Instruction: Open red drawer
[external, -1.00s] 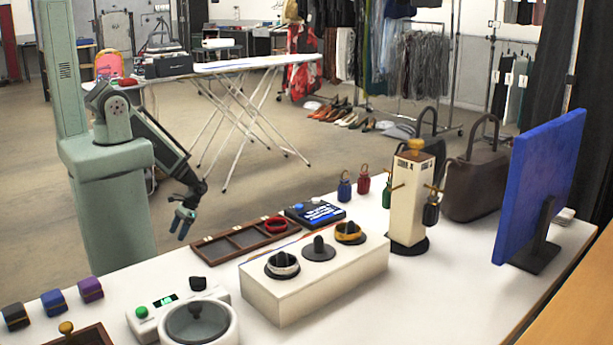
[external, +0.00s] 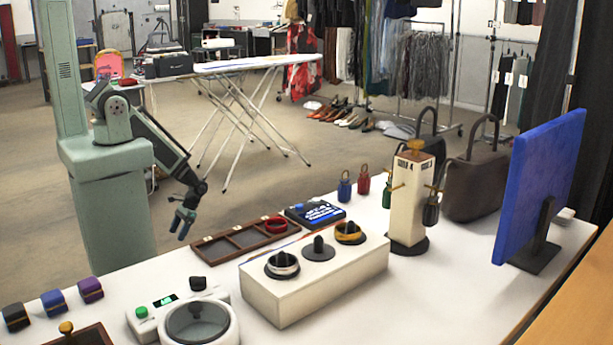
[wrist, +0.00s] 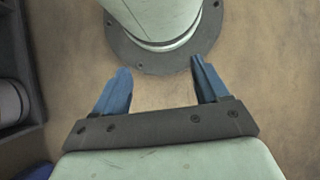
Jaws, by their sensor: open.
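I cannot make out a red drawer in either view. A white box (external: 318,292) with three dark posts on top stands on the table; two posts carry rings. Its side facing the arm is hidden from the external camera.
A compartmented wooden tray (external: 193,244) holds a red ring (external: 276,226).

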